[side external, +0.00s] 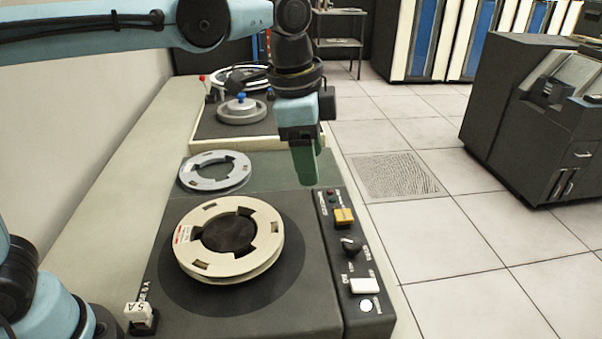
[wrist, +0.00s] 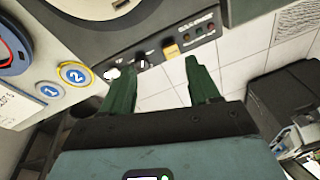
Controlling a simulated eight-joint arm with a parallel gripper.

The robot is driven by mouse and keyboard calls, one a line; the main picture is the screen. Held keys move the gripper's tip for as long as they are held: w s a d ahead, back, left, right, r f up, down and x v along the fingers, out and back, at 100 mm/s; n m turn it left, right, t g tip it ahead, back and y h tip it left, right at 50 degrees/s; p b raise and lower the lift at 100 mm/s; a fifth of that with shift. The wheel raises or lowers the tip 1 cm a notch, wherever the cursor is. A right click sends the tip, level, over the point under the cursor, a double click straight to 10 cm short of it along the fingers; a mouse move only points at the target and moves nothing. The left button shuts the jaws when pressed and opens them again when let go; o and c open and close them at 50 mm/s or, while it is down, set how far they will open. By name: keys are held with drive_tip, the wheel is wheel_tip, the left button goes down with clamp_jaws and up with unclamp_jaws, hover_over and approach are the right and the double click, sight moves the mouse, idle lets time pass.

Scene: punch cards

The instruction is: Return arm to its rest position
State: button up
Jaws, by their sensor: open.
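My gripper (side external: 305,168) hangs from the light-blue arm above the far right part of the dark machine deck, near the control panel. In the wrist view its two green fingers (wrist: 162,92) stand apart with nothing between them. A cream reel (side external: 228,240) lies flat on the near part of the deck. A grey reel (side external: 214,172) lies flat behind it, left of my gripper. The dark control panel (side external: 352,258) has a yellow button, a knob and a white switch. My gripper touches none of these that I can see.
A second unit (side external: 238,108) with a grey disc stands at the back of the bench. A white lever labelled 5A (side external: 141,315) is at the near left. A dark cabinet (side external: 535,120) stands at the right beyond open tiled floor (side external: 430,240). Round 1 and 2 labels (wrist: 62,82) show in the wrist view.

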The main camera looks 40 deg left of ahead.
drive_tip(key=s+a+f+n+t, duration=0.1)
drive_tip(key=a+n, duration=0.1)
drive_tip(key=a, duration=0.1)
drive_tip(key=s+a+f+n+t, duration=0.1)
drive_tip(key=s+a+n, duration=0.1)
drive_tip(key=a, duration=0.1)
drive_tip(key=s+a+n, duration=0.1)
drive_tip(key=a+n, duration=0.1)
drive_tip(key=a, duration=0.1)
drive_tip(key=shift+s+a+f+t, duration=0.25)
drive_tip(key=shift+a+f+t, duration=0.05)
drive_tip(key=shift+f+t, duration=0.1)
drive_tip(key=s+a+f+n+t, duration=0.1)
drive_tip(key=a+n, duration=0.1)
drive_tip(key=s+a+f+n, duration=0.2)
drive_tip(key=s+a+f+n+t, duration=0.1)
drive_tip(key=a+f, duration=0.1)
drive_tip(key=shift+s+a+f+n+t+y, duration=0.1)
drive_tip(key=shift+s+f+n+t+y, duration=0.1)
drive_tip(key=shift+s+n+t+y, duration=0.15)
